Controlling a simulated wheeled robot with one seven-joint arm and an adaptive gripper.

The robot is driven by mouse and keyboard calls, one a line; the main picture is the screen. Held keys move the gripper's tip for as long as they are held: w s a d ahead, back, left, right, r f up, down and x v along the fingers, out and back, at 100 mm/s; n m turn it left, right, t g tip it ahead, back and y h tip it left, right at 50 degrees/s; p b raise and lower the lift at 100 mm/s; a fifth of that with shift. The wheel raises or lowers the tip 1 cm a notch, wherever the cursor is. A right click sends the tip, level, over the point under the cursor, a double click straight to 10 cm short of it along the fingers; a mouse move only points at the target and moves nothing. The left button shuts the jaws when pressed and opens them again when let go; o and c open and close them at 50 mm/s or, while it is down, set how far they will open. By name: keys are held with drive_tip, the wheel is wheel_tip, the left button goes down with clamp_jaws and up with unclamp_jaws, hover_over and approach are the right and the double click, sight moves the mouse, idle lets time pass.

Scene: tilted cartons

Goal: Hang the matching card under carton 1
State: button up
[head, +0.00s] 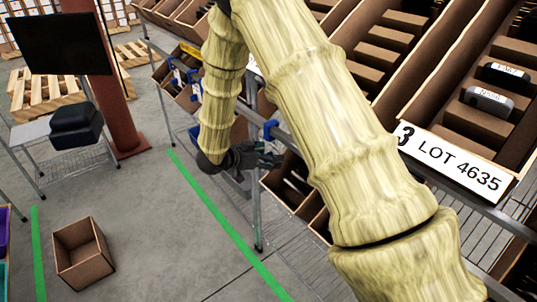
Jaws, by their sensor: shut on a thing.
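A blue hook or clip (270,130) is just above the gripper on the rack edge. A white label (452,162) on the tilted carton at the right reads "3 LOT 4635". No label for carton 1 is readable; my arm hides part of the row. No card is clearly visible.
Lower cartons (290,185) sit just right of my gripper. Blue-framed pieces (178,73) hang by cartons at the upper left. A screen (60,43), red column (103,80) and open box (82,253) stand left.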

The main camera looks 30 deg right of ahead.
drive_tip(key=o, duration=1.1)
drive_tip(key=shift+c, duration=0.2)
drive_tip(key=w+v, duration=0.1)
drive_tip(key=v, duration=1.1)
drive_tip(key=s+a+f+n+t+y+p, duration=0.15)
drive_tip(key=s+f+n+y, duration=0.35)
drive_tip(key=f, duration=0.7)
drive_tip(key=s+a+f+n+t+y+p, duration=0.1)
drive_tip(key=s+f+n+t+y, duration=0.2)
drive_tip(key=s+f+n, duration=0.7)
drive_tip(key=s+a+f+g+y, duration=0.2)
drive_tip(key=s+f, duration=0.1)
drive_tip(key=s, duration=0.5)
drive_tip(key=s+a+f+n+g+y, duration=0.1)
drive_tip(key=s+a+f, duration=0.1)
drive_tip(key=s, duration=0.6)
drive_tip(key=s+a+f+g+y+p, duration=0.1)
drive_tip(key=s+f, duration=0.3)
drive_tip(key=s, duration=0.4)
drive_tip(key=shift+s+a+f+n+g+y, duration=0.15)
drive_tip(key=shift+s+a+n+g+y, duration=0.2)
drive_tip(key=shift+a+g+y, duration=0.5)
